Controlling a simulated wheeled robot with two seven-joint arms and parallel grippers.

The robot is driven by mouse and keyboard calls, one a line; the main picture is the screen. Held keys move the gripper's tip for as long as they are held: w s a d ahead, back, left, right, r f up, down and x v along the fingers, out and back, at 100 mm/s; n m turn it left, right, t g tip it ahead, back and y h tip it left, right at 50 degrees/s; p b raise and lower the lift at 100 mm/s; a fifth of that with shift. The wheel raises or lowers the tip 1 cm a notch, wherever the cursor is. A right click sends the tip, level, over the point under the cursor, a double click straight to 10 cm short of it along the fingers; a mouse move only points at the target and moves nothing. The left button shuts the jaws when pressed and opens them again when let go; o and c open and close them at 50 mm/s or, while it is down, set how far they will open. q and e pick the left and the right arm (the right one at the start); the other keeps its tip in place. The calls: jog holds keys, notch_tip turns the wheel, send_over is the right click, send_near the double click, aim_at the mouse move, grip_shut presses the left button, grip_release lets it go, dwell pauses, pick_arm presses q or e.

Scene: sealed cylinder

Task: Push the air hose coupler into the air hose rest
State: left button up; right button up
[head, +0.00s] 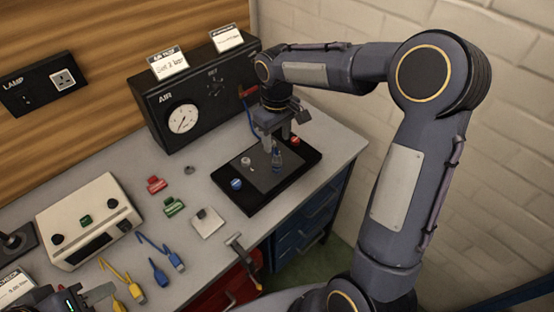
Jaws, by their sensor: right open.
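My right gripper (276,137) is open and points down over the black tray (249,205) at the right of the bench. A small upright blue and grey piece (277,160) stands just below its fingers; I cannot tell whether they touch or whether it is the air hose coupler. A blue hose (248,116) hangs from the front of the black AIR panel (168,109), beside the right wrist. Its lower end is hidden near the gripper. I cannot clearly make out the air hose rest. My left gripper (98,294) is partly visible at the bottom left edge; its jaws are unclear.
A blue-topped round piece (236,184) and a small grey ring (246,162) are on the tray. Red (156,185) and green (174,207) pieces, a white block (207,222) and a beige instrument (90,220) stand to its left. A brick wall (500,130) is at right.

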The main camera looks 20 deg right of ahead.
aim_at(277, 154)
notch_tip(277, 154, down, 9)
jog(key=b, duration=0.6)
jog(key=shift+r, duration=0.1)
jog(key=shift+r, duration=0.1)
dwell(0.7)
grip_shut()
dwell(0.4)
jog(key=shift+r, duration=0.1)
jog(key=shift+r+p, duration=2.35)
jog(key=shift+r, duration=0.55)
